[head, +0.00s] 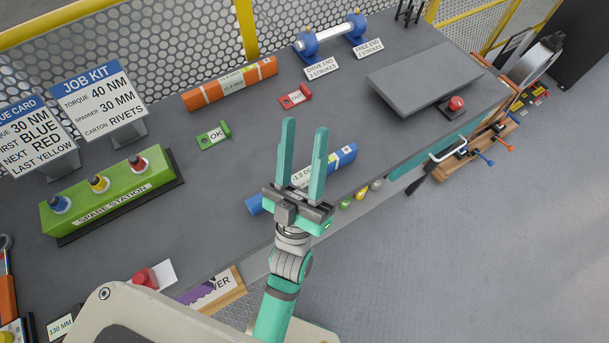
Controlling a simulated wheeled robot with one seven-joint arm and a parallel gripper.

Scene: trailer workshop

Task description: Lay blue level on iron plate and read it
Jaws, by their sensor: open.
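The blue level (344,155) lies on the grey bench near its front edge, slanting from lower left to upper right. A white label on it reads about "-1.0 DE"; the rest is covered. My gripper (305,125) is open and empty, its two teal fingers apart and pointing to the far side of the bench. It overlaps the middle of the level in the head view; the height between them cannot be told. The iron plate (425,77), a bare dark grey slab, lies at the right of the bench, with a red button (456,103) beside its front edge.
An orange level (230,83) lies at the back. Green "OK" (214,135) and red (295,96) tags stand mid-bench. A green spare station (110,195) and sign cards (98,95) are at left. A blue-ended roller (330,35) is at the back.

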